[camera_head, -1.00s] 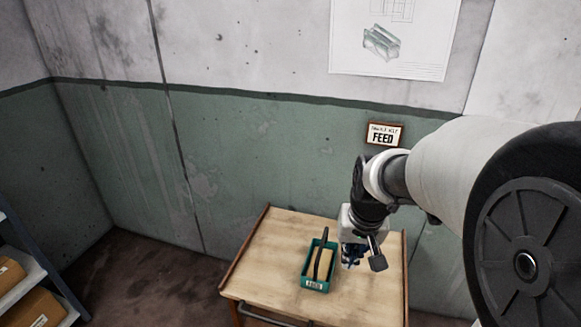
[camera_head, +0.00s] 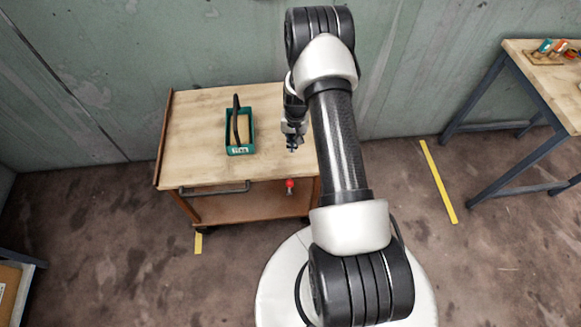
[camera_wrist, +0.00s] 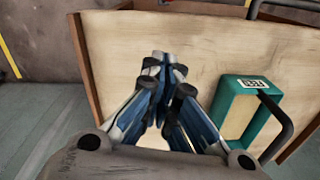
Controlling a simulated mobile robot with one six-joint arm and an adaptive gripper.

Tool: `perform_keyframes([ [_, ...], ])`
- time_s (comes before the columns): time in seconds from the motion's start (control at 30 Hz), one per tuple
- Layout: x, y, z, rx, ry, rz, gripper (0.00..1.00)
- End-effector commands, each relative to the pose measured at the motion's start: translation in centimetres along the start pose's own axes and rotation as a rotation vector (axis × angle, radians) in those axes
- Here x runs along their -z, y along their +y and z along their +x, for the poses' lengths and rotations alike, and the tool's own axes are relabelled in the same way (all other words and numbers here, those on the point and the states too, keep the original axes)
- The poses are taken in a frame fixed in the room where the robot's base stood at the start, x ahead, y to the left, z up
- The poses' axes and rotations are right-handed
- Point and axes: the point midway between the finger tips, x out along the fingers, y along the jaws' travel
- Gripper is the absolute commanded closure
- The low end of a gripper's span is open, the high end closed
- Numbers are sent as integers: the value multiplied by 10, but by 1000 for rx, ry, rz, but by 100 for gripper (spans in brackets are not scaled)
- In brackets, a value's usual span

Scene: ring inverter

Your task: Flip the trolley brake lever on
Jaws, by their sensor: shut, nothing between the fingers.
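The trolley (camera_head: 185,155) is a wooden cart with a pale top and a brown lower shelf. A red knob (camera_head: 290,184), which looks like the brake lever's end, shows at the front right of the trolley, below the top's front edge. How the lever is tilted is too small to tell. My gripper (camera_head: 292,148) is above the right part of the trolley top, behind and higher than the red knob.
A green tote (camera_head: 239,151) with a dark handle stands on the trolley top, left of my gripper. A dark push bar (camera_head: 215,189) runs along the trolley's front left. A workbench (camera_head: 553,82) stands at right. Floor lies clear between them, with a yellow stripe (camera_head: 438,180).

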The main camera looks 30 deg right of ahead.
Motion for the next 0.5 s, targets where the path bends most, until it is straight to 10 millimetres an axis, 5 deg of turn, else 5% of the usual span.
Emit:
perform_keyframes([
  [0.5, -1, 3, 12, -1, -5, 7, 100],
])
